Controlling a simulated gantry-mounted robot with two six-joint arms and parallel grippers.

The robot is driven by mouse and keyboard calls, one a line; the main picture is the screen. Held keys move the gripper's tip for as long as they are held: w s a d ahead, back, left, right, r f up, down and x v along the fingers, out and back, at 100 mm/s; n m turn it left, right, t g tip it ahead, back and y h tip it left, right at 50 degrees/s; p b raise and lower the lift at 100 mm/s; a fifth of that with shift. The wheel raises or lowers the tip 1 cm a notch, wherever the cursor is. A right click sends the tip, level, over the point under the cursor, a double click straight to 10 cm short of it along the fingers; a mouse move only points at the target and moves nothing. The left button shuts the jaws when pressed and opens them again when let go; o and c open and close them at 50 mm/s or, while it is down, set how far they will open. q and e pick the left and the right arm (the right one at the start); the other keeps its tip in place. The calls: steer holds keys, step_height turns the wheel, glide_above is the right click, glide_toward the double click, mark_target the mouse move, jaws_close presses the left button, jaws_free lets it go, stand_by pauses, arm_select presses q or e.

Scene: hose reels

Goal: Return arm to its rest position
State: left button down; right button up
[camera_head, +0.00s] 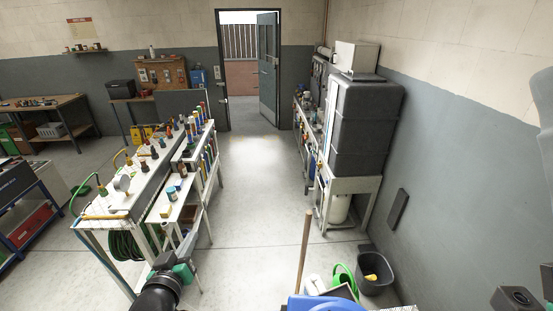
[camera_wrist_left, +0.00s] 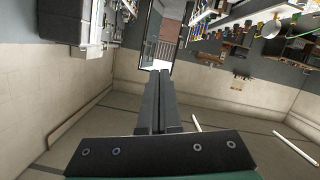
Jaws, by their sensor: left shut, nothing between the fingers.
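My left gripper (camera_head: 188,252) is at the bottom of the head view, in front of the near end of the hose bench. Its black and green wrist body shows best there. In the left wrist view its two long dark fingers (camera_wrist_left: 160,74) lie together along their length, shut and empty, pointing toward the doorway. The wrist picture is upside down. Some dark parts of my right arm show at the right edge of the head view, but its gripper fingers do not show.
A white bench (camera_head: 108,205) with hose fittings stands close on the left. A grey tank (camera_head: 365,125) stands on a white stand at the right. A black bucket (camera_head: 374,275) and green watering can (camera_head: 345,277) are on the floor. The middle aisle to the open door (camera_head: 268,68) is clear.

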arm_select(q)
steer(key=s+d+r+m+t, duration=0.1)
steer(key=s+r+t, duration=0.1)
steer(key=r, duration=0.8)
steer(key=s+d+r+t+h+p, duration=0.1)
steer(key=s+d+r+t, duration=0.15)
steer(key=r, duration=0.75)
steer(key=s+d+r+m+t, duration=0.1)
steer(key=s+r+t, duration=0.2)
steer(key=r, duration=0.7)
steer(key=s+r+m+t+h, duration=0.2)
steer(key=s+r+m+t, duration=0.1)
steer(key=s+r, duration=0.9)
steer(key=shift+s+d+t, duration=0.2)
steer(key=shift+s+t, duration=0.45)
steer(key=shift+t, duration=0.2)
